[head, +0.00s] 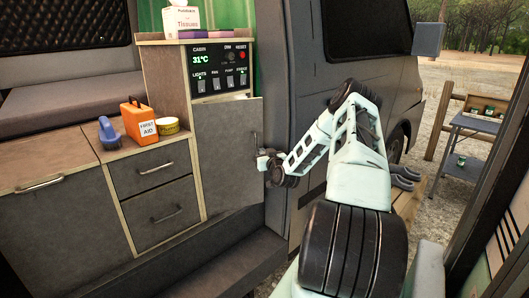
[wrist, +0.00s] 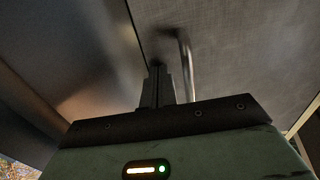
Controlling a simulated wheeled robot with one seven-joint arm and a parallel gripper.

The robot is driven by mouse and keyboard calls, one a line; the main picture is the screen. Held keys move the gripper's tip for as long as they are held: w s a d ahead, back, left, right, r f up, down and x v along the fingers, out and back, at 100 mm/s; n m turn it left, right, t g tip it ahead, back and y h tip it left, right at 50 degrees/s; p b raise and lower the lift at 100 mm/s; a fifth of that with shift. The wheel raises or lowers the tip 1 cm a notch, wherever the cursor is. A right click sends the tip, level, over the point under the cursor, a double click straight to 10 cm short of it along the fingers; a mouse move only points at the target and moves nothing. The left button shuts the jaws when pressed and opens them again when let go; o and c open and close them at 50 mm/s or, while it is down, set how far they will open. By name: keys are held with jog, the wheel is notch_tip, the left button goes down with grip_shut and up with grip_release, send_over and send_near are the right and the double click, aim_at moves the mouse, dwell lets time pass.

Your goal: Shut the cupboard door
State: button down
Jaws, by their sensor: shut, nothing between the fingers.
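The cupboard door (head: 226,160) is a grey panel below the control panel, and it stands ajar, its right edge swung out past the cabinet side. Its upright metal handle (head: 255,142) is near that right edge. My gripper (head: 262,160) is at the door's right edge by the handle, partly hidden by its own wrist. In the wrist view the fingers (wrist: 158,78) are shut and empty, pointing at the grey door face (wrist: 235,50). The curved handle (wrist: 187,68) is just right of the fingers. I cannot tell whether the fingertips touch the door.
Left of the door are two drawers (head: 155,190) with handles. A blue object (head: 108,133), an orange first aid box (head: 138,122) and a yellow tin (head: 168,126) stand on the counter. The van's grey body (head: 300,90) is close right of the door. The sill (head: 190,270) runs below.

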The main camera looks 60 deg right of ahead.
jog(key=b+x, duration=0.4)
jog(key=x, duration=0.2)
jog(key=shift+w+d, duration=0.25)
jog(key=shift+d, duration=0.05)
jog(key=shift+s+a, duration=0.1)
